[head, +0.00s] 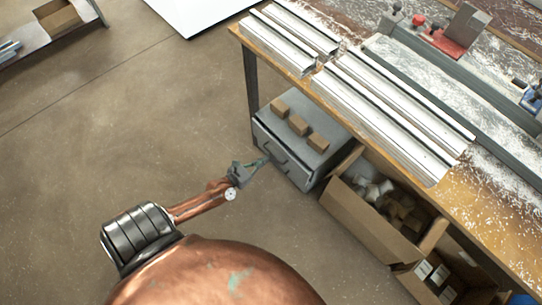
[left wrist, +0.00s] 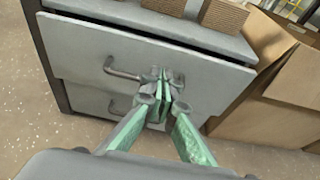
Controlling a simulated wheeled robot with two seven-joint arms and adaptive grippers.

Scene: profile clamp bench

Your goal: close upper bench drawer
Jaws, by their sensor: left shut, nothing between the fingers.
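The upper drawer (head: 291,157) is in the grey cabinet under the bench. Its grey front (left wrist: 85,48) fills the upper part of the left wrist view. A dark gap runs along its top edge; I cannot tell exactly how far out it stands. Its bar handle (left wrist: 122,73) is left of my fingertips. My left gripper (head: 262,162) is shut and empty, its tips in front of the drawer front, right by the handle's right end. The tips also show in the left wrist view (left wrist: 165,76); whether they touch is unclear. My right gripper is not in view.
Several brown blocks (head: 299,125) sit on the cabinet top (head: 323,118). A lower drawer handle (left wrist: 118,108) shows below. Open cardboard boxes (head: 366,217) stand right of the cabinet. Metal profiles (head: 385,110) lie on the bench above. The floor (head: 130,120) to the left is clear.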

